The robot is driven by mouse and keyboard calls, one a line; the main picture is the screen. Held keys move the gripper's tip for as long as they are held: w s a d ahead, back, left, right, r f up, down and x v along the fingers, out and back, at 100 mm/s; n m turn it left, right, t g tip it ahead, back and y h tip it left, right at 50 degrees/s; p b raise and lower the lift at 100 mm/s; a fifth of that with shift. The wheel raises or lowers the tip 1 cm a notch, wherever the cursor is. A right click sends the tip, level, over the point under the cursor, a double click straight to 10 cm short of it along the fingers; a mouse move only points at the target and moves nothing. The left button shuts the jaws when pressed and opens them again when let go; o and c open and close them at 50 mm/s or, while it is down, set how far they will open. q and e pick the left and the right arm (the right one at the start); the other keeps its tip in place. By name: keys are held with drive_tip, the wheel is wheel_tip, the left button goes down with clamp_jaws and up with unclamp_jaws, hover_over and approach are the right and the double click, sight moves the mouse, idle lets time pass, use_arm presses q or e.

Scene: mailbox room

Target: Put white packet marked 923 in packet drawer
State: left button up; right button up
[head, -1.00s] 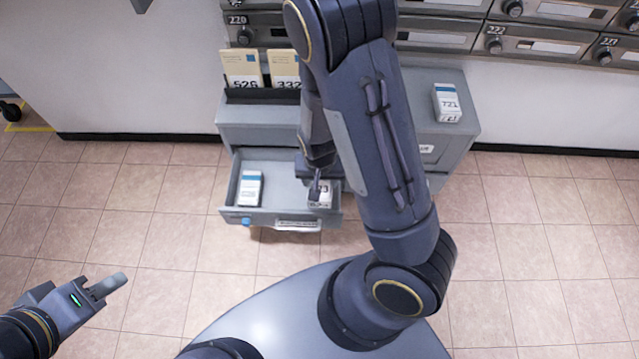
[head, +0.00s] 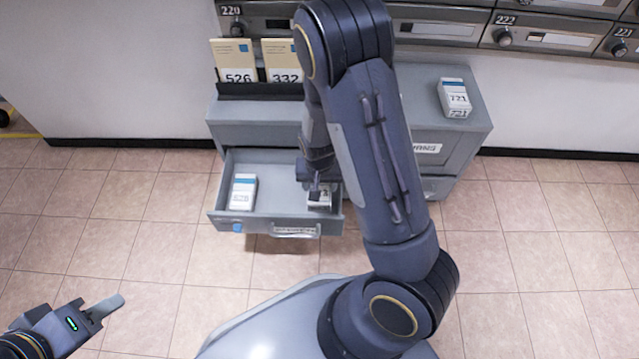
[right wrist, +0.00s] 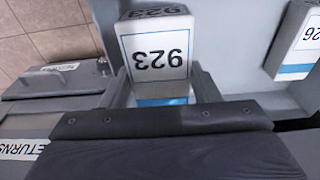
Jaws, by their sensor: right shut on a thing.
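The white packet marked 923 (right wrist: 157,48) with a blue band is between the fingers of my right gripper (right wrist: 162,90). In the head view the packet (head: 319,199) is in the right part of the open packet drawer (head: 262,226). My right gripper (head: 316,186) is above it and partly hides it. I cannot tell whether the packet touches the drawer floor. My left gripper (head: 106,307) is empty, away over the floor at lower left; its finger gap is not clear.
Another white packet (head: 243,191) lies in the drawer's left part. Envelopes marked 526 (head: 236,62) and 332 (head: 283,62) stand in a rack on the cabinet. A packet marked 721 (head: 455,97) stands on the cabinet's right top. Mailboxes (head: 560,40) line the wall. A returns label (right wrist: 22,150) is nearby.

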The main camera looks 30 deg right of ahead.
drive_tip(key=shift+w+d+f+b, duration=0.2)
drive_tip(key=shift+f+b, duration=0.65)
drive_tip(key=shift+f, duration=0.45)
drive_tip(key=shift+w+d+f+b, duration=0.1)
drive_tip(key=shift+w+f+b, duration=0.1)
drive_tip(key=shift+f+b, duration=0.9)
drive_tip(key=shift+f, duration=0.2)
drive_tip(key=o, duration=1.1)
drive_tip(key=shift+p, duration=0.3)
drive_tip(key=r+p, duration=0.1)
drive_tip(key=r, duration=0.1)
drive_tip(key=r+p, duration=0.2)
drive_tip(key=r, duration=0.1)
drive_tip(key=r+p, duration=0.1)
drive_tip(key=r, duration=0.2)
drive_tip(key=shift+s+a+p, duration=0.3)
drive_tip(key=shift+s+a, duration=0.05)
drive_tip(key=shift+f, duration=0.1)
